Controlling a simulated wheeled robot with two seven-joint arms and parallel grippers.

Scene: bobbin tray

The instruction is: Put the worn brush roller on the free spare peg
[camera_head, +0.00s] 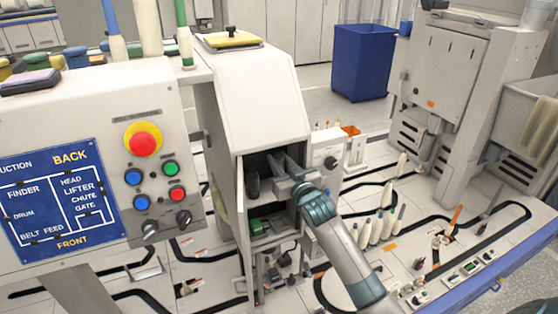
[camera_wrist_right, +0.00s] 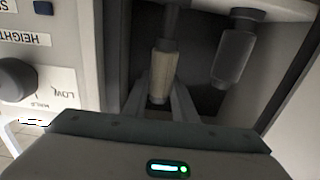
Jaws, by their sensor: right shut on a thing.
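My right gripper (camera_head: 283,162) reaches into the open compartment of the white machine. In the right wrist view its fingers (camera_wrist_right: 163,108) are shut on a pale tan roller (camera_wrist_right: 163,72). A dark post or collar shows at one end of that roller; I cannot tell whether they are joined. A dark grey roller (camera_wrist_right: 234,55) stands beside it on a dark mount, apart from the fingers; a dark cylinder also shows in the compartment in the head view (camera_head: 252,182). I cannot tell which roller is worn. No bare peg is clear. My left gripper is out of view.
The compartment walls (camera_wrist_right: 112,50) are close around my right gripper. A panel with a knob (camera_wrist_right: 16,78) stands beside the opening. A control panel with a red button (camera_head: 143,139) is at left. Several bottle-like bobbins (camera_head: 377,229) stand on the deck at right.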

